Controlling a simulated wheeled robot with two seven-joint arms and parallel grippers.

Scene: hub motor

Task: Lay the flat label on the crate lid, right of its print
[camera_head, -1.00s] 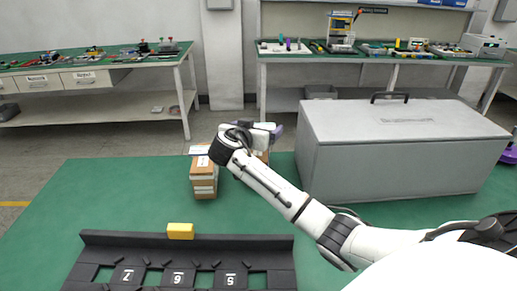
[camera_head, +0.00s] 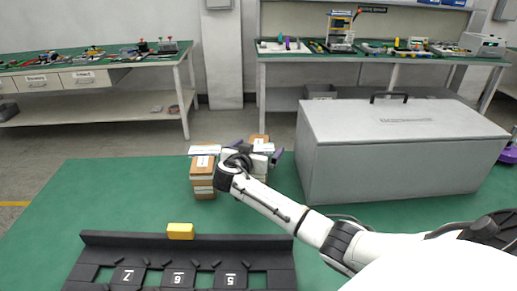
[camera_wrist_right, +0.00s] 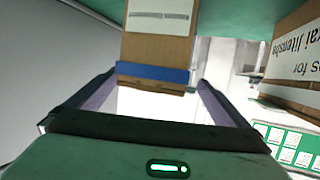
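The grey crate (camera_head: 330,165) stands on the right of the green table. Its flat lid (camera_head: 350,112) carries a handle and a small line of print (camera_head: 405,120). My right gripper (camera_head: 258,151) is open at the right-hand box stack, its fingers spread to either side. A flat white label (camera_head: 263,147) shows on top of that stack, between the fingers. In the right wrist view the fingers (camera_wrist_right: 155,100) stand on both sides of the cardboard box (camera_wrist_right: 158,48) with a blue strip. A bright white patch shows between them; I cannot tell whether they touch anything. My left gripper is out of view.
A second box stack (camera_head: 203,178) with a white sheet on top (camera_head: 204,150) stands just left of the gripper. A black numbered rack (camera_head: 185,265) with a yellow block (camera_head: 180,231) lies in front. Green table is clear between stacks and rack.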

